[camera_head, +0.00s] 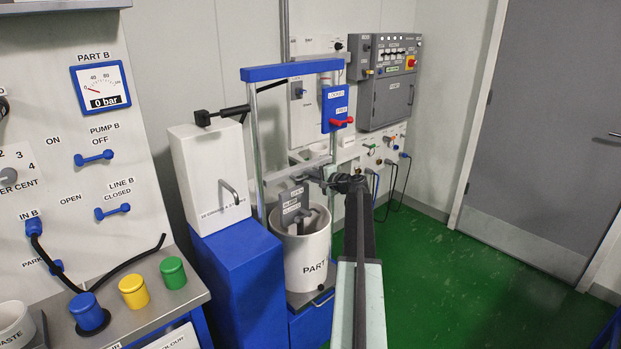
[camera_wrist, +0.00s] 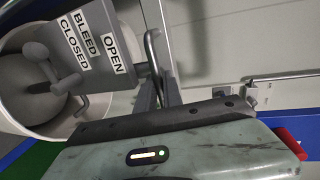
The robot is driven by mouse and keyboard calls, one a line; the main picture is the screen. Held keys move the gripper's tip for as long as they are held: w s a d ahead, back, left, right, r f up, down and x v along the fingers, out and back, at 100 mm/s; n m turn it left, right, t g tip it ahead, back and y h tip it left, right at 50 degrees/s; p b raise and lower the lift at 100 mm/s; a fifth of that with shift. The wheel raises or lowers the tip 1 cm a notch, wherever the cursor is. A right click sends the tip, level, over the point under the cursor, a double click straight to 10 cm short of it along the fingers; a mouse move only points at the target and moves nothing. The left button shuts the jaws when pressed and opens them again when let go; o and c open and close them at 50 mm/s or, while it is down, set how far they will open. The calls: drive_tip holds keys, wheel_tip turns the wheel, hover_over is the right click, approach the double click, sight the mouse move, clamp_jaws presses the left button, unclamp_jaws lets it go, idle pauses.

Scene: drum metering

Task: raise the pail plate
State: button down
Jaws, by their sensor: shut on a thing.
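The white pail (camera_head: 306,262), marked PART, stands in a frame with two metal posts. The pail plate is mostly hidden; a dark surface inside the pail shows in the wrist view (camera_wrist: 35,103). A grey block (camera_head: 292,203) with OPEN, BLEED and CLOSED labels sits above the pail, and its knob (camera_wrist: 42,58) shows in the wrist view. My gripper (camera_head: 325,178) is at the right side of this block, near the crossbar. In the wrist view, my gripper (camera_wrist: 157,92) is shut on a bent metal handle (camera_wrist: 152,48) beside the block.
A blue box (camera_head: 335,107) with a red lever (camera_head: 342,122) is on the right post, under the blue top beam (camera_head: 290,70). A white cabinet on a blue base (camera_head: 240,270) stands close on the left. Green floor (camera_head: 450,280) is clear on the right.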

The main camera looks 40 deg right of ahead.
wheel_tip(320, 180, up, 30)
drive_tip(key=p, duration=2.8)
drive_tip(key=shift+d, duration=0.15)
drive_tip(key=c, duration=1.5)
unclamp_jaws()
drive_tip(key=shift+w+f, duration=0.1)
drive_tip(key=p+v, duration=0.1)
drive_tip(key=v, duration=0.7)
